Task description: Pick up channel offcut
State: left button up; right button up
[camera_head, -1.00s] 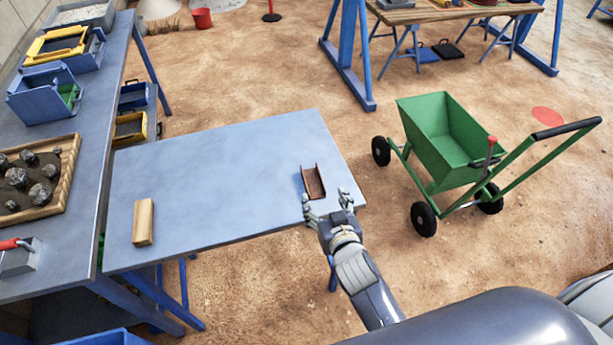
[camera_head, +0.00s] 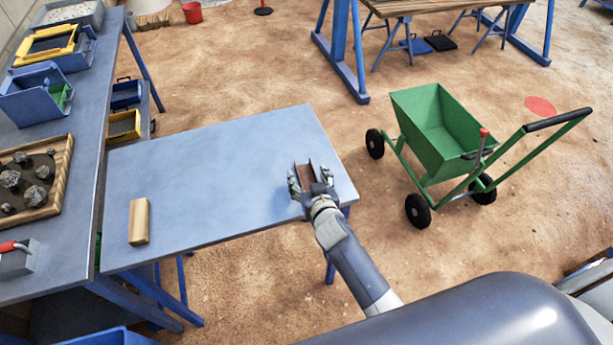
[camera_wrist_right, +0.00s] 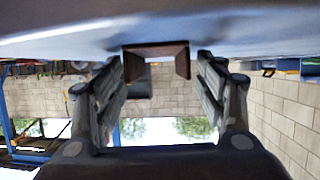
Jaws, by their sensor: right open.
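The channel offcut (camera_head: 305,171) is a short rust-brown U-shaped piece lying on the blue-grey table near its right end. My right gripper (camera_head: 310,180) is open, with one finger on each side of the offcut's near part. In the right wrist view, the offcut (camera_wrist_right: 156,48) shows end-on between the two open fingers (camera_wrist_right: 160,85), with gaps on both sides. The gripper hides the offcut's near end in the head view. My left gripper is not in view.
A wooden block (camera_head: 139,221) lies at the table's left end; the tabletop (camera_head: 220,165) between is clear. A side bench (camera_head: 85,130) holds a wooden tray of rocks (camera_head: 58,190) and blue and yellow boxes. A green cart (camera_head: 440,130) stands on the floor to the right.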

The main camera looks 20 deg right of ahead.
jog(key=shift+c, duration=0.6)
jog(key=c, duration=1.3)
jog(key=shift+r, duration=0.1)
